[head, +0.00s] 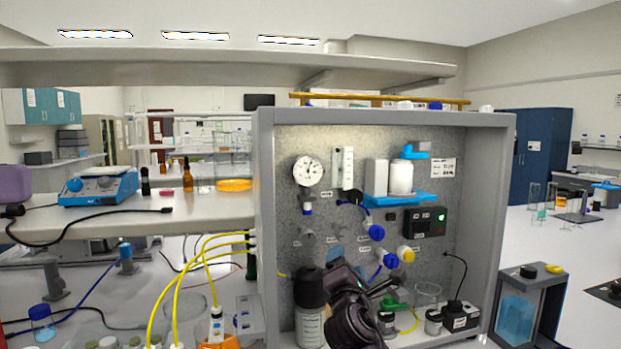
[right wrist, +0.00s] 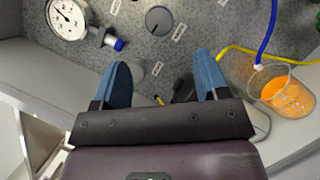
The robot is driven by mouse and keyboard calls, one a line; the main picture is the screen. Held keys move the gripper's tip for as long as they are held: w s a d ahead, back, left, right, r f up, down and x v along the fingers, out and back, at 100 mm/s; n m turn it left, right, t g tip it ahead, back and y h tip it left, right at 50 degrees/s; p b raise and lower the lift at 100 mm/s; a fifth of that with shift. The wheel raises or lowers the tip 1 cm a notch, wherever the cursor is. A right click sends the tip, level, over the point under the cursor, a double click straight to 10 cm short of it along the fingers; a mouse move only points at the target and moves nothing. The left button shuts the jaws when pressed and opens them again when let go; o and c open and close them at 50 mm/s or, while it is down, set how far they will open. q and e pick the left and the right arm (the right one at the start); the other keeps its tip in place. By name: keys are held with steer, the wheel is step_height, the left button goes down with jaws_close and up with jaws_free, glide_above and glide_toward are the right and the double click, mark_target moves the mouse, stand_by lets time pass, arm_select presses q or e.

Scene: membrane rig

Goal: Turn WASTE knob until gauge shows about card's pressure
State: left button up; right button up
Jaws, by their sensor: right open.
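The round white pressure gauge (head: 308,171) is at the upper left of the grey speckled panel; it also shows at the top left of the right wrist view (right wrist: 67,17). Its reading is too small to tell. A grey knob (right wrist: 158,20) with a pointer line sits beyond my fingertips in the wrist view, with small labels near it. A second round grey piece is partly hidden by a finger. I cannot read which label says WASTE. My right gripper (right wrist: 163,72) is open and empty, its blue fingers apart, facing the panel. A white printed card (head: 443,168) is at the panel's upper right.
A beaker of orange liquid (right wrist: 287,92) with blue and yellow tubes stands near the right finger. A dark bottle (head: 310,290) stands at the panel's foot beside my right arm. Blue and yellow fittings (head: 376,232) stick out of the panel. A blue shelf (head: 400,198) holds containers.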

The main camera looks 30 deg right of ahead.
mark_target(345, 237)
steer(key=shift+f, duration=0.1)
steer(key=d+f+m+t+y, duration=0.1)
steer(key=d+f+m+y, duration=0.3)
steer(key=m, duration=0.6)
steer(key=w+r+m+t, duration=0.1)
steer(key=w+r+m, duration=0.1)
steer(key=m, duration=0.1)
steer(key=w+d+r+m+t+y+p, duration=0.1)
steer(key=w+r+m, duration=0.1)
steer(key=w+m, duration=0.1)
steer(key=w+r+m+t+y, duration=0.1)
steer(key=w+r+m, duration=0.1)
steer(key=m, duration=0.2)
steer(key=shift+w+d+r+m+p, duration=0.15)
steer(key=shift+w+r+m+p, duration=0.15)
steer(key=shift+w+m+p, duration=0.1)
steer(key=shift+x, duration=0.75)
